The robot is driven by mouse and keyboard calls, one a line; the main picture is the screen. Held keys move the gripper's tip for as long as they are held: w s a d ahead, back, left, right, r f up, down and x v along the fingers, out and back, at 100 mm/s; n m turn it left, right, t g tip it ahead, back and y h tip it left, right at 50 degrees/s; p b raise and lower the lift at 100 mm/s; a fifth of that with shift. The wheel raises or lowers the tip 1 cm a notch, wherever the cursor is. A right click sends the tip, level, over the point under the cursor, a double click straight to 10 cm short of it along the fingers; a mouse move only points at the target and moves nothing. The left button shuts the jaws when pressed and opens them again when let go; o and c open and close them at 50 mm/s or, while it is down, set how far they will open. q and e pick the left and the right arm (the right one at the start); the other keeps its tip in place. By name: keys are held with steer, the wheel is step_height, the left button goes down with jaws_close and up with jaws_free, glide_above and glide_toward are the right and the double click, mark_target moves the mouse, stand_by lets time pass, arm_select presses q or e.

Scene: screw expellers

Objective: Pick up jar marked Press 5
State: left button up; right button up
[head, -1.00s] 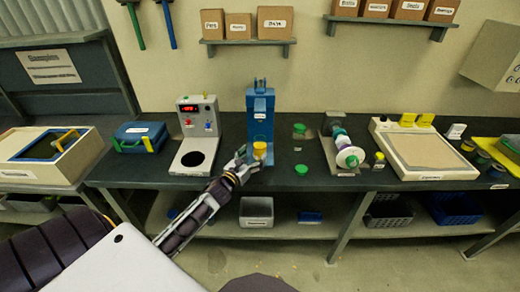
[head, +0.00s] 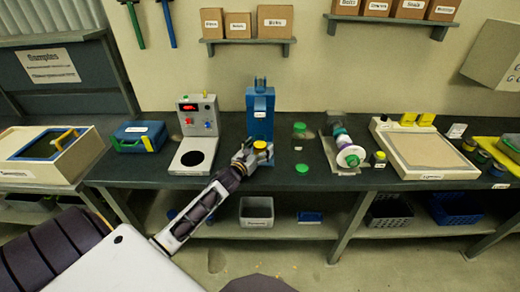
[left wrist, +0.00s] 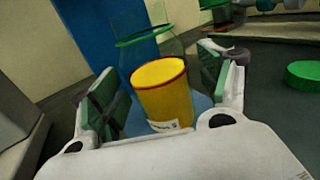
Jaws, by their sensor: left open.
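A jar (head: 259,145) with yellow contents stands at the foot of the blue press (head: 260,112) on the dark bench. In the left wrist view the jar (left wrist: 162,95) shows yellow with a red rim and a white label low on its front; I cannot read the label. My left gripper (left wrist: 158,85) is open, with one green-padded finger on each side of the jar. It also shows in the head view (head: 254,154). The jar's base is hidden behind the gripper body. I cannot tell whether either pad touches it. My right gripper is not in view.
A grey device with a red display (head: 197,120) stands left of the press. A green lid (head: 301,169) lies to the right, with a small jar (head: 300,130) behind it. A conical machine (head: 345,146) and a beige tray (head: 425,152) stand farther right.

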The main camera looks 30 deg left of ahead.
arm_select(q)
steer(key=shift+w, duration=0.2)
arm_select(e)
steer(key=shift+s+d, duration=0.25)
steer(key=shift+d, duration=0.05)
arm_select(q)
steer(key=shift+c, duration=0.2)
steer(key=c, duration=1.3)
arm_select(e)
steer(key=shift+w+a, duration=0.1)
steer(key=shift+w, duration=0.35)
arm_select(q)
steer(key=shift+r, duration=0.15)
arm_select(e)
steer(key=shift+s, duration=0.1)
